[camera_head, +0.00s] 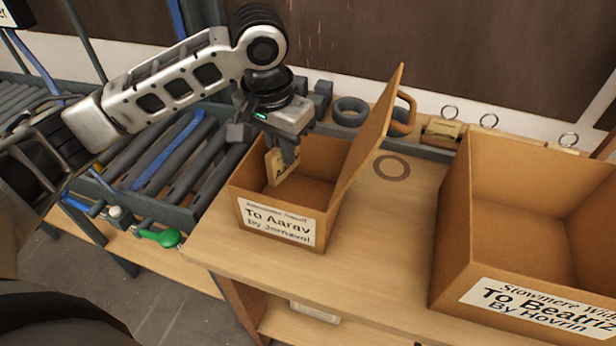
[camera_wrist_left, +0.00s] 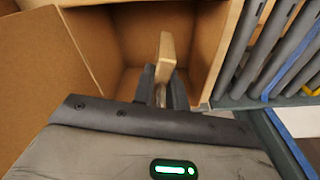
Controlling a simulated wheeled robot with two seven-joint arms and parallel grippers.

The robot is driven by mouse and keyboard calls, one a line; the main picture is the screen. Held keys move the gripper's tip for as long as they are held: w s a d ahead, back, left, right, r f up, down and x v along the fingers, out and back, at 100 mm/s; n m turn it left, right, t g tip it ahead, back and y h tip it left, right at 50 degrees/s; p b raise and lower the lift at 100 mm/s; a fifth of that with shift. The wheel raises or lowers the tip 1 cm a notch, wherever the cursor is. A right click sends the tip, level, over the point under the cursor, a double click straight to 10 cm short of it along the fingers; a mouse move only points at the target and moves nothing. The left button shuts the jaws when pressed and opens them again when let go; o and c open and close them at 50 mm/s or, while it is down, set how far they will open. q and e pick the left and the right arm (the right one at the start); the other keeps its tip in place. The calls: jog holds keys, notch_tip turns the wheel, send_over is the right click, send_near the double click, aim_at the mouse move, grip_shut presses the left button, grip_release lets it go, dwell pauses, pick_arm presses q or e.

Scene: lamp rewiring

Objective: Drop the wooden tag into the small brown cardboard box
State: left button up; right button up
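The small brown cardboard box (camera_head: 235,205) stands on the wooden bench, its white label reading "To Aarav". Its lid (camera_head: 368,135) is open, tilted up on the right side. My left gripper (camera_head: 288,155) points down into the box's open top. It is shut on the wooden tag (camera_head: 276,168), a pale flat piece with dark lettering, inside the mouth of the box. In the left wrist view, the tag (camera_wrist_left: 166,52) stands edge-on between the two fingers (camera_wrist_left: 162,88), above the box floor. My right gripper is not in view.
A larger cardboard box (camera_head: 452,225) labelled "To Beatriz" stands open at the right. A roller conveyor (camera_head: 165,160) lies to the left. Dark grey rings (camera_head: 350,110) and tags with metal rings (camera_head: 442,130) sit along the back. Bare bench (camera_head: 375,235) lies between the boxes.

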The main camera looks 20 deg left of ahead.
pick_arm(q)
jog(key=o, duration=0.5)
jog(key=shift+r, duration=0.15)
jog(key=r, duration=0.4)
jog(key=s+r, duration=0.1)
jog(key=r, duration=0.6)
jog(key=shift+s+a+r, duration=0.2)
jog(key=shift+r, duration=0.15)
